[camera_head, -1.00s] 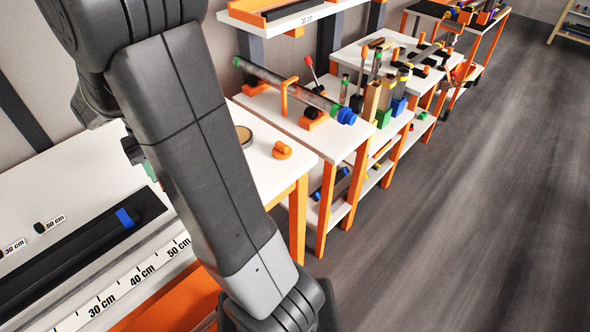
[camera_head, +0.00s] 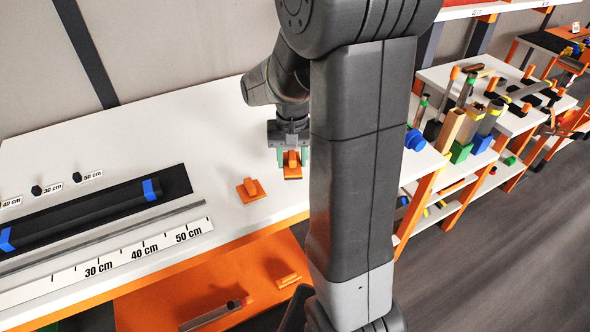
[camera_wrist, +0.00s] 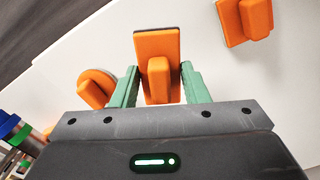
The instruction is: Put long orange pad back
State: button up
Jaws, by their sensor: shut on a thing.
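My gripper (camera_head: 291,158) is over the white bench top, seen past my arm in the head view. Its green fingers (camera_wrist: 160,88) are shut on the raised grip of a long orange pad (camera_wrist: 156,44), a rectangular plate with a dark edge. This pad also shows below the fingers in the head view (camera_head: 292,172). I cannot tell whether it touches the bench. A second orange pad (camera_head: 251,190) lies on the bench to the left; it is at the upper right in the wrist view (camera_wrist: 245,20).
A round orange piece (camera_wrist: 97,87) is left of my gripper in the wrist view. A black tray with a dark tube (camera_head: 95,212) and a ruler (camera_head: 140,252) lie along the bench at left. A lower orange shelf (camera_head: 200,285) holds a tube. My arm hides the bench's right end.

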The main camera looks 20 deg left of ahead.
aim_at(292, 170)
jog(key=shift+f, duration=1.95)
jog(key=shift+f, duration=0.15)
jog(key=o, duration=1)
notch_tip(292, 170, up, 12)
jog(key=shift+r, duration=0.15)
